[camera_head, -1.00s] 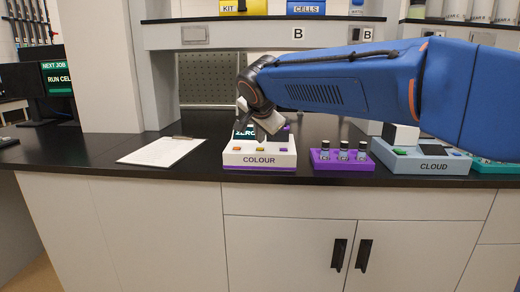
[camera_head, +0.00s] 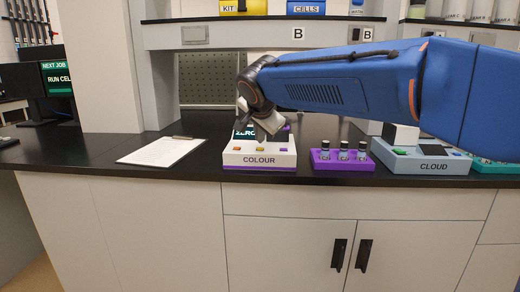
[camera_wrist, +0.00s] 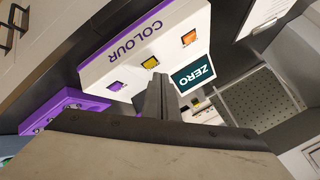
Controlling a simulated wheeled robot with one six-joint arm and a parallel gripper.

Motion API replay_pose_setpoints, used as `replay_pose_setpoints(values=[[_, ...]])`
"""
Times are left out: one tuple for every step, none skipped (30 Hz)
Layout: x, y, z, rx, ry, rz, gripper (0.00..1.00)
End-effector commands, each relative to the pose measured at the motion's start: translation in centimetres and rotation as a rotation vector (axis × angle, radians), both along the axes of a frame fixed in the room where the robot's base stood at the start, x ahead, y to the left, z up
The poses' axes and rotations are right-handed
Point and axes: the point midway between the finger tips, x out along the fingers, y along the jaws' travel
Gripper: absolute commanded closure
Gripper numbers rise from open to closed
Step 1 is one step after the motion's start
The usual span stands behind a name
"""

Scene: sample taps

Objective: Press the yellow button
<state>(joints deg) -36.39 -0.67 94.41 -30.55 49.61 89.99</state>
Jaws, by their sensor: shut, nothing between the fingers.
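The yellow button (camera_head: 260,149) is the middle one of three on the sloping front of the white COLOUR box (camera_head: 258,160). In the wrist view, the yellow button (camera_wrist: 150,62) lies just beyond my gripper's fingertips (camera_wrist: 156,82), close to them in the picture. My gripper is shut and empty, above the box. I see a gap to the button in the head view; contact does not show. The orange button (camera_wrist: 189,37) and the purple button (camera_wrist: 115,86) flank it. The box's display (camera_wrist: 193,76) reads ZERO. The gripper partly hides the display in the head view.
A clipboard (camera_head: 162,151) lies left of the box. A purple vial rack (camera_head: 341,165) stands to the right, then the pale blue CLOUD device (camera_head: 432,167). A shelf runs above the counter. Black counter is free between clipboard and box.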

Motion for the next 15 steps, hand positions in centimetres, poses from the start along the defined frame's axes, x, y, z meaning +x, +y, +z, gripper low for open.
replay_pose_setpoints(values=[[0.0,0.0,0.0,0.0,0.0,0.0,1.0],[0.0,0.0,0.0,0.0,0.0,0.0,1.0],[0.0,0.0,0.0,0.0,0.0,0.0,1.0],[0.0,0.0,0.0,0.0,0.0,0.0,1.0],[0.0,0.0,0.0,0.0,0.0,0.0,1.0],[0.0,0.0,0.0,0.0,0.0,0.0,1.0],[0.0,-0.01,-0.01,0.0,0.0,0.0,1.0],[0.0,0.0,-0.02,0.0,0.0,0.0,1.0],[0.0,-0.01,-0.07,0.0,0.0,0.0,1.0],[-0.01,-0.01,-0.12,0.0,0.0,0.0,1.0],[-0.01,-0.01,-0.2,-0.001,0.001,-0.001,1.0],[-0.01,-0.01,-0.31,-0.001,0.001,-0.001,1.0],[-0.02,-0.01,-0.41,-0.001,0.001,-0.001,1.0],[-0.01,-0.01,-0.5,-0.001,0.001,-0.001,1.0],[-0.02,-0.01,-0.62,-0.001,0.001,-0.001,1.0]])
